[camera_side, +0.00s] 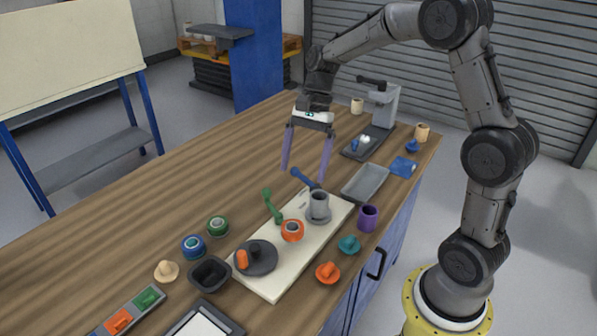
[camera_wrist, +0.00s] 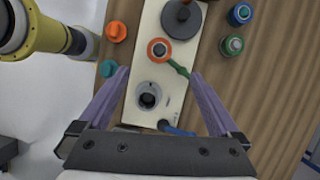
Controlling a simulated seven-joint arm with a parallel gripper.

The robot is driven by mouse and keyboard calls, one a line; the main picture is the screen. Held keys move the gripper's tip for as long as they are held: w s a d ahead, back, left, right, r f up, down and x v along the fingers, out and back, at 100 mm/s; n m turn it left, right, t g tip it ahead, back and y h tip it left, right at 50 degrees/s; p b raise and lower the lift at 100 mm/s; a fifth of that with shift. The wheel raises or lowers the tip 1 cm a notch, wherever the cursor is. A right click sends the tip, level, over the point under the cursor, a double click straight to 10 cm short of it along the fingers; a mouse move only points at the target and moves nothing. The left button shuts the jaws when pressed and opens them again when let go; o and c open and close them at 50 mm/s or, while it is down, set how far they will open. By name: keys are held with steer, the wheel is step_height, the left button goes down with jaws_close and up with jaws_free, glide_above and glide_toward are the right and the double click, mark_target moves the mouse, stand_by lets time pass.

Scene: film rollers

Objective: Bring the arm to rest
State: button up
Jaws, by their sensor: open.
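My gripper (camera_side: 303,176) is open, with two long purple fingers spread apart and pointing down. It hangs above the table, just behind the far end of a cream board (camera_side: 280,268), and nothing shows between its fingers. In the wrist view, the open fingers (camera_wrist: 158,73) frame the board (camera_wrist: 144,110) from above. The board carries a grey cup-like part (camera_side: 318,205), an orange ring (camera_side: 292,231), a green-handled piece (camera_side: 271,206) and a dark disc (camera_side: 262,259). A blue-handled piece (camera_side: 304,178) lies at the board's far end, close to the fingers in the side view.
A grey tray (camera_side: 365,183), purple cup (camera_side: 368,218), teal knob (camera_side: 349,245) and orange knob (camera_side: 327,272) line the right edge. A grey stand (camera_side: 384,104) is at the back. A black bowl (camera_side: 210,273) and rollers (camera_side: 193,246) sit left. The table's left middle is clear.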

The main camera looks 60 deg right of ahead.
steer(key=s+a+r+n+t+h, duration=0.1)
steer(key=s+a+r+n, duration=0.15)
steer(key=s+r, duration=0.2)
steer(key=s+a+r+n+t+h, duration=0.1)
steer(key=s+a+r+n+t, duration=0.1)
steer(key=s+a+r, duration=0.3)
steer(key=s+d+f+n+t+h, duration=0.1)
steer(key=s+n, duration=0.4)
steer(key=n, duration=0.1)
steer(key=s+d+f+n+t+h, duration=0.1)
steer(key=s+d+n+t, duration=0.1)
steer(key=s+n, duration=0.4)
steer(key=shift+f, duration=0.3)
